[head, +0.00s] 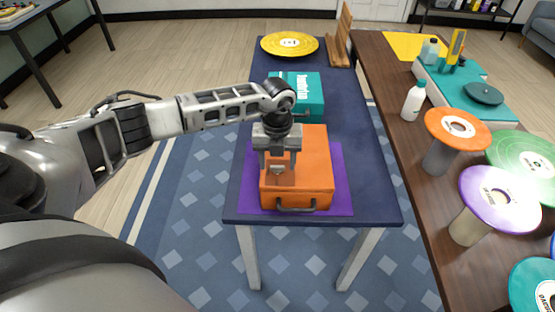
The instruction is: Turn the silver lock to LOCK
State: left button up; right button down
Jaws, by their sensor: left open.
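An orange case (312,145) with a dark handle on its near side lies on a purple mat (343,190) on the dark blue table. My left gripper (280,180) reaches in from the left and points down over the left part of the case. It is open, with its fingers close to a small silver piece (278,168) that may be the silver lock. The fingers partly cover this piece, so its turn position and any LOCK marking cannot be read. I cannot tell whether the fingers touch it. My right gripper is not in view.
Behind the orange case stand a teal case (310,85), a yellow disc (289,43) and a wooden rack (341,40). A brown bench (386,75) on the right holds a white bottle (413,102) and several discs on stands. The table's right side is clear.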

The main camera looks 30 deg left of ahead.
pick_arm(q)
jog(key=shift+f, duration=0.3)
jog(key=c, duration=0.9)
jog(key=shift+c, duration=0.5)
